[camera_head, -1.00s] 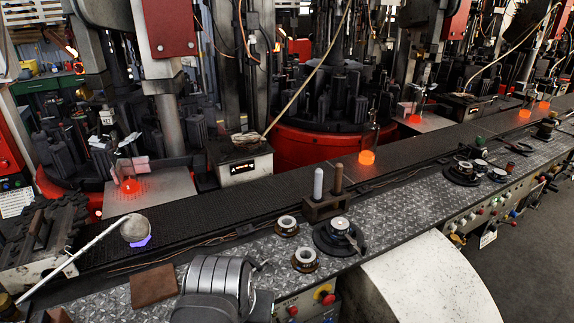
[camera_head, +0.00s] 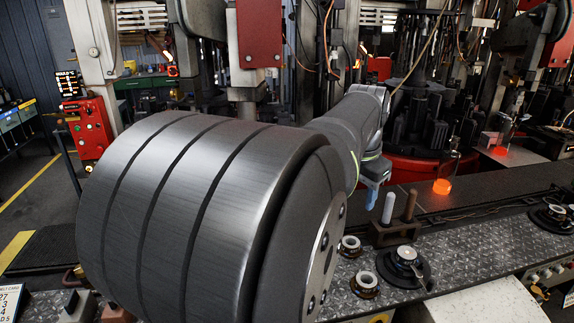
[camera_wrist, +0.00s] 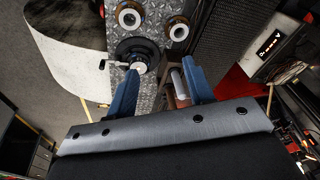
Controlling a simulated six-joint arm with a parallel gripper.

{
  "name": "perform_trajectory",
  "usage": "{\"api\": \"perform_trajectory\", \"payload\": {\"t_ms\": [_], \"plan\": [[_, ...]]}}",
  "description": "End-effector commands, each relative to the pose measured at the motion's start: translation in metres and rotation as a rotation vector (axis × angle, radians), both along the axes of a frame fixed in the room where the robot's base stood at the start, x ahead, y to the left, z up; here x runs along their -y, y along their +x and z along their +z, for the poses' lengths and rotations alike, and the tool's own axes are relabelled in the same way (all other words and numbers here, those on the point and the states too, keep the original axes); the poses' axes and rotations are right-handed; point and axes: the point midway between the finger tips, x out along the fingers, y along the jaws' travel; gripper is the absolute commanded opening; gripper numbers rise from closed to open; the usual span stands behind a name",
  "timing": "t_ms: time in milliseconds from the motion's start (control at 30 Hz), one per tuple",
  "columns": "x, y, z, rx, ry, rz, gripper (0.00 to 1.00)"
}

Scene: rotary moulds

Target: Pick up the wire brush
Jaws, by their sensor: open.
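A brown block holder (camera_head: 394,232) stands on the metal plate, with a pale grey upright rod (camera_head: 389,207) and a brown upright rod (camera_head: 410,205) in it. I cannot tell whether either is the wire brush; no bristles show. My gripper (camera_head: 371,195) has blue fingers and hangs above and behind the holder in the head view, apart from the rods. In the wrist view its two fingers (camera_wrist: 160,68) are spread with nothing held. The pale rod (camera_wrist: 178,84) shows between them, nearer the right finger, with part of the holder (camera_wrist: 182,101).
Two ringed cups (camera_head: 364,284) and a dark round fixture (camera_head: 404,262) with a side handle stand beside the holder. A glowing orange piece (camera_head: 442,186) sits on the dark conveyor behind. Machine columns rise at the back. My arm hides much of the left bench.

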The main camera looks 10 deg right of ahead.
Motion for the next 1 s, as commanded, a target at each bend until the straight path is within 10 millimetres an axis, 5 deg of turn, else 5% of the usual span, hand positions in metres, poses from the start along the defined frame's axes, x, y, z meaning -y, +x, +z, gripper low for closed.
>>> {"api": "perform_trajectory", "payload": {"t_ms": [267,500,800,1000], "plan": [[0.084,0.059,0.005,-0.040,0.066,-0.195,0.48],[0.154,0.095,-0.011,-0.075,0.118,-0.362,0.48],[0.226,0.117,-0.047,-0.117,0.172,-0.555,0.48],[0.246,0.120,-0.061,-0.129,0.187,-0.616,0.48]]}}
